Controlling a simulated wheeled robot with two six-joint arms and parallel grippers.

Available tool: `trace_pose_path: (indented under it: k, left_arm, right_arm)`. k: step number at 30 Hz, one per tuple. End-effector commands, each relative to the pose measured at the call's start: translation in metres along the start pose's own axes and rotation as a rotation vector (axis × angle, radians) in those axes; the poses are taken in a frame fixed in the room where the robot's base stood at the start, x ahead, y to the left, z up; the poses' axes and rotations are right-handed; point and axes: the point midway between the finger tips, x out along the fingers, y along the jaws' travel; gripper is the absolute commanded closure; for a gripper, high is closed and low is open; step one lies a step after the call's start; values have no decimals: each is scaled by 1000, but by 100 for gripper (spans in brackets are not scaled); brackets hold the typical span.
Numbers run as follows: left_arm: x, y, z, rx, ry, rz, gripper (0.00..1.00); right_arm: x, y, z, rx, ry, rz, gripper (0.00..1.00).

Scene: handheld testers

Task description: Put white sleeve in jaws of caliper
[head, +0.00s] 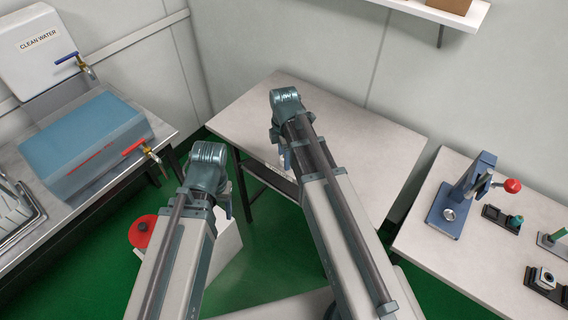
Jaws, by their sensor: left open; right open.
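I cannot make out a white sleeve or a caliper in the head view. My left gripper (226,206) is partly hidden behind its own wrist, above the green floor and a white box-like surface. My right gripper (285,158) shows only in part below its wrist, over the front left area of the middle table (370,145). Both grippers are open, and I see nothing held in either. My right arm hides part of the middle table.
The right table (440,240) carries a blue press (447,205) with a red knob, a black fixture (500,218) and a black block with a metal part (543,280). A sink counter with a blue tank (85,140) stands left. A red round object (143,231) is low down.

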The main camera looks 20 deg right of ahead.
Motion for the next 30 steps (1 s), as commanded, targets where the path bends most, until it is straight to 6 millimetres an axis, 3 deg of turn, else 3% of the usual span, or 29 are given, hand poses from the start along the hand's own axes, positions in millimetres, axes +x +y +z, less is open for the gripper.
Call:
trace_pose_path:
  k: [2,13,25,30]
  left_arm:
    - [-1,0,0,0,0,0,40]
    - [-1,0,0,0,0,0,40]
    - [-2,0,0,0,0,0,40]
    - [-11,-1,1,0,0,0,40]
  right_arm:
    - [-1,0,0,0,0,0,33]
    - [-1,0,0,0,0,0,98]
    - [-2,0,0,0,0,0,100]
    - [-11,0,-5,0,0,0,100]
